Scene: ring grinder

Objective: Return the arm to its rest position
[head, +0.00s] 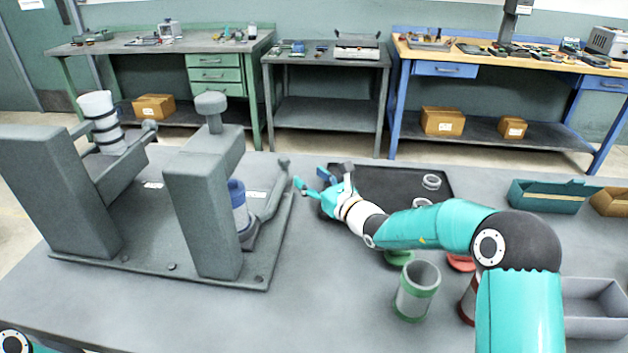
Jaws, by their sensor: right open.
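My right arm reaches in from the lower right across the table. Its gripper (323,178) is open and empty, pointing left, above the near-left part of the black tray and beside the grey fixture (160,215). The fixture holds a white cylinder with dark rings (103,125) on its left side and a blue-banded cylinder (238,206) beside its right post, partly hidden by it. My left gripper is not in view.
The black tray (385,176) holds grey rings (431,181). A grey cup with green bands (417,291) stands in front of my right arm; a red-based cylinder (466,303) is partly hidden by it. A green bin (548,197) and grey bin (596,318) are at right.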

